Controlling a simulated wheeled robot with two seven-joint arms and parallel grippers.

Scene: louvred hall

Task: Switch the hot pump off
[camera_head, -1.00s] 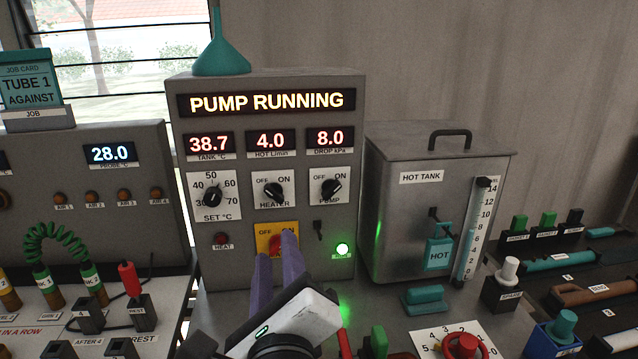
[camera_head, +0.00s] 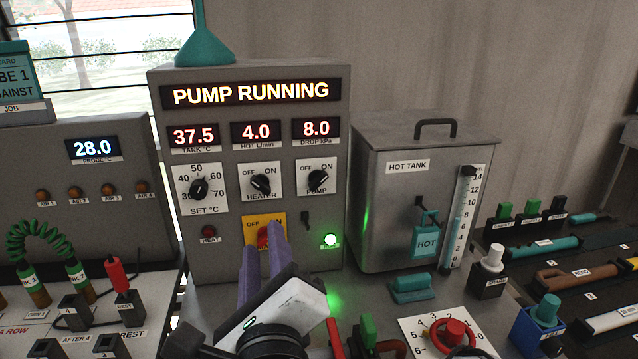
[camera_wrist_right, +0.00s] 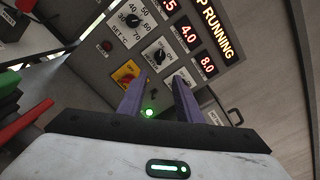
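The pump knob (camera_head: 317,179) is a black rotary switch on a white plate marked OFF and ON, on the grey control box (camera_head: 335,110). It leans toward ON. The sign (camera_head: 252,93) reads PUMP RUNNING, and the hot flow shows 4.0. A green lamp (camera_head: 330,240) is lit below the pump knob. My right gripper (camera_head: 262,234) is in front of the box's lower part, below and left of the pump knob. Its purple fingers are apart with nothing between them in the wrist view (camera_wrist_right: 158,90). My left gripper is not in view.
The heater knob (camera_head: 261,184) is left of the pump knob. A red switch on a yellow plate (camera_head: 251,219) sits behind my fingertips, partly covered. The hot tank (camera_head: 380,220) stands close on the right. Handles and a red valve (camera_head: 453,332) crowd the bench front.

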